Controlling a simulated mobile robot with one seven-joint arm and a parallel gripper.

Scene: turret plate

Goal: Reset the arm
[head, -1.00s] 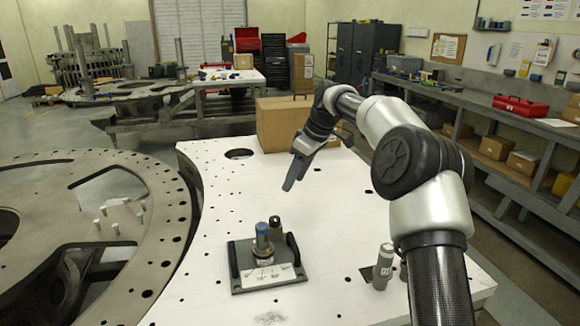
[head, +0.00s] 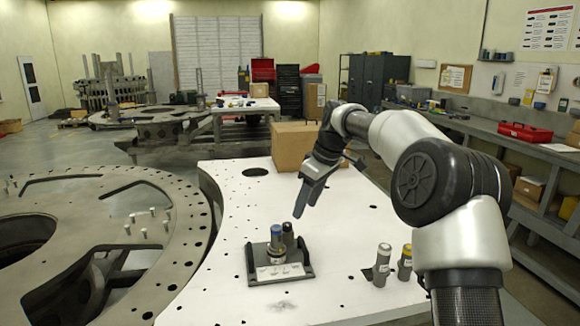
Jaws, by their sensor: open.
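My gripper (head: 303,208) is above the white plate (head: 225,240), pointing down and to the left. It looks empty. It is behind and above a dark grey holder (head: 280,272) on the plate, apart from it. The holder bears a blue-topped cylinder (head: 277,236) and a dark-topped cylinder (head: 288,236), both upright. My arm reaches in from the right and bends down at the wrist.
A grey cylinder (head: 382,265) and a yellow-banded cylinder (head: 405,263) stand on the plate beside my arm. A cardboard box (head: 290,147) stands at the plate's back edge. A large metal ring (head: 180,220) lies left. A long workbench (head: 470,125) runs along the right.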

